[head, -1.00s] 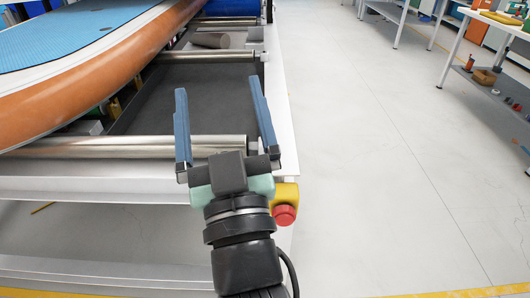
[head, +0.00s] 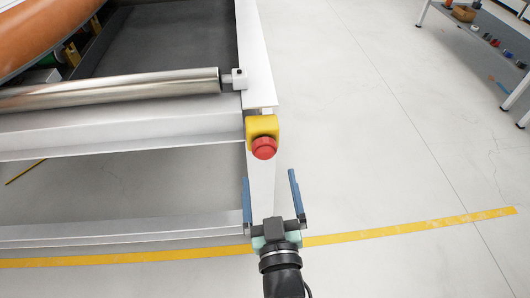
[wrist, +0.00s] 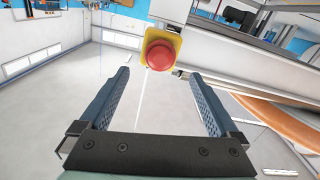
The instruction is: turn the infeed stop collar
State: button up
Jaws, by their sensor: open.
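A red round stop knob (head: 264,148) sits on a yellow housing (head: 262,126) at the end corner of the white conveyor frame. In the wrist view, the red knob (wrist: 160,55) faces me beyond the fingertips, near the middle of the gap, with the yellow housing (wrist: 176,42) behind it. I cannot make out a separate collar. My gripper (head: 270,177) is open and empty, its two blue fingers pointing toward the frame corner. In the head view it shows just below the knob. In the wrist view the fingers (wrist: 158,76) appear apart from the knob.
A metal roller (head: 120,90) spans the conveyor end, beside the white frame rail (head: 252,60). A yellow floor line (head: 400,230) crosses below. The floor to the right is clear up to a white-legged bench (head: 515,95).

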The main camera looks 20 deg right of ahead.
aim_at(265, 156)
jog(key=x, duration=0.8)
